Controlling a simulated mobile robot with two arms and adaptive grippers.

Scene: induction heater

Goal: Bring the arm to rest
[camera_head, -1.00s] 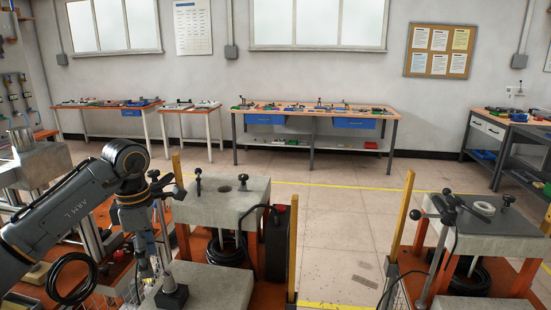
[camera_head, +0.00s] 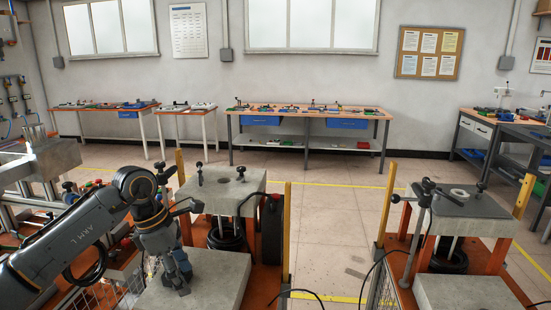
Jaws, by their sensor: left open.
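My left arm (camera_head: 70,235) comes in from the left and bends down at a dark, round joint. My left gripper (camera_head: 182,287) hangs below it, with its fingers pointing down over a grey block top (camera_head: 222,278) in the lower middle-left. The fingers are open. I see nothing held between them, though the wrist hides part of that area. Whether the fingertips touch the block top cannot be told. My right gripper is out of view.
Behind the gripper stands a grey machine top (camera_head: 230,195) with a round hole and clamp knobs, on orange legs. A similar machine (camera_head: 470,200) stands at right. Yellow posts (camera_head: 286,235) edge the stations. Clear tiled floor (camera_head: 335,225) lies between them.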

